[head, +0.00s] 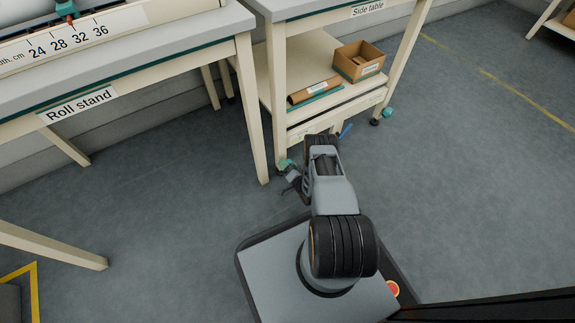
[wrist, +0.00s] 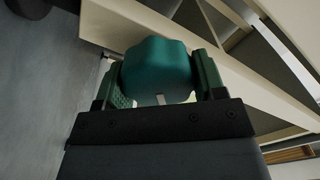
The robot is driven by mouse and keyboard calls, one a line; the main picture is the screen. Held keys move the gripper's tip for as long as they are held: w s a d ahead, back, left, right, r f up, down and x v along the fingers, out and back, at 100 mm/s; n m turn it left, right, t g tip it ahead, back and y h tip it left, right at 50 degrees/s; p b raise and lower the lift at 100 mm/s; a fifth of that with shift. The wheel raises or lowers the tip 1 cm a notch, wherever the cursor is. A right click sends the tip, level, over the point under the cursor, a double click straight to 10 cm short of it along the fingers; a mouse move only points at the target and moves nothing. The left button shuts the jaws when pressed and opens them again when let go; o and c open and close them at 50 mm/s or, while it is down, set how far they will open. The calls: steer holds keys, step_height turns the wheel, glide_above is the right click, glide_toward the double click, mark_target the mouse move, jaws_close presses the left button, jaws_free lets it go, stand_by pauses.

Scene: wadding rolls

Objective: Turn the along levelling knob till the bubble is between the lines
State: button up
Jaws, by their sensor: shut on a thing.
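A teal, lobed knob (wrist: 157,68) with a small pale mark fills the space between the fingers in the wrist view. My gripper (head: 287,168) is low at the side table's near left leg in the head view. In the wrist view its green fingers (wrist: 207,75) stand on both sides of the knob, shut on it. The side table (head: 280,60) is cream with a grey top. A second teal knob (head: 387,112) is at the foot of its right leg. I cannot see a bubble or its lines in either view.
The roll stand (head: 170,62) is on the left, with a numbered scale (head: 70,40) on top. The side table's shelf holds an open cardboard box (head: 359,62) and a brown roll (head: 314,89). The floor (head: 470,180) on the right is clear.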

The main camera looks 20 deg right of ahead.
steer(key=shift+m, duration=0.6)
steer(key=o, duration=0.9)
steer(key=shift+s, duration=0.1)
